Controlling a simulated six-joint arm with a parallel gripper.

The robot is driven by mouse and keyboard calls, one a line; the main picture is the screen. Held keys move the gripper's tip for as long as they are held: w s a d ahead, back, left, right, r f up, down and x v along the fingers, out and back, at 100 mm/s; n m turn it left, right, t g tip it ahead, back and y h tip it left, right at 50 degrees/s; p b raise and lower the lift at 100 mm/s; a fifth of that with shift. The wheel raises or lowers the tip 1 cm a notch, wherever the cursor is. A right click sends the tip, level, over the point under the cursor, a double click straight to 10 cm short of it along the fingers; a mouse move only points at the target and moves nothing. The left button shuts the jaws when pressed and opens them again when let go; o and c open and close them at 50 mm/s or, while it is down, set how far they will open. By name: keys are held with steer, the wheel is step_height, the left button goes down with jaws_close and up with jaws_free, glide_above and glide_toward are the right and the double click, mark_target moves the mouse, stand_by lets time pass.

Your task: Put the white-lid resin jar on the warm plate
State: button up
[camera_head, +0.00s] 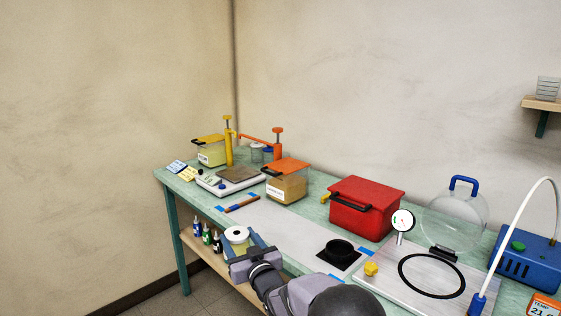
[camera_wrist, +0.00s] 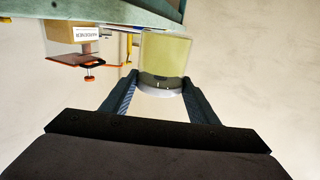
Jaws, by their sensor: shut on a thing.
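My gripper (camera_head: 243,241) is shut on a jar with a white lid (camera_head: 237,232). In the wrist view, which is upside down, the jar's pale yellow body (camera_wrist: 165,52) and its lid (camera_wrist: 160,87) show between the two fingers. The jar is held clear of the bench, near its front edge. A white device with a brown flat top (camera_head: 239,174) stands on the far left of the bench. A black disc on a black square (camera_head: 339,249) lies nearer the front. I cannot tell for certain which is the warm plate.
An orange-lidded container (camera_head: 287,187), a red box (camera_head: 365,212) and a yellow-lidded container (camera_head: 208,152) stand along the bench. A brown-and-blue rod (camera_head: 242,204) lies near the front edge. Several small bottles (camera_head: 206,236) stand on the lower shelf. The pale mat (camera_head: 275,226) has clear room.

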steer(key=s+d+f+m+t+h, duration=0.2)
steer(key=s+d+f+m+h, duration=0.25)
steer(key=d+f, duration=0.4)
steer(key=s+d+f+m+g+h+p, duration=0.1)
steer(key=s+d+f+m+g+h, duration=0.1)
steer(key=s+d+f+m+h, duration=0.45)
steer(key=s+d+f+m+g+h+p, duration=0.1)
steer(key=s+d+f+h, duration=0.2)
steer(key=s+d+h, duration=0.65)
steer(key=s+d+r+m+g+h, duration=0.3)
steer(key=s+d+m+g, duration=0.2)
steer(key=s+d, duration=0.45)
steer(key=w+a+n+t+y, duration=0.1)
steer(key=a, duration=0.7)
step_height(320, 180, up, 10)
steer(key=n+t+y+p, duration=0.4)
steer(key=y+p, duration=0.1)
steer(key=p, duration=1.1)
steer(key=shift+d+f+n+t, duration=0.15)
steer(key=shift+d+n+t, duration=0.05)
steer(key=shift+n+t, duration=0.2)
steer(key=shift+w+y, duration=0.15)
steer(key=shift+y, duration=0.1)
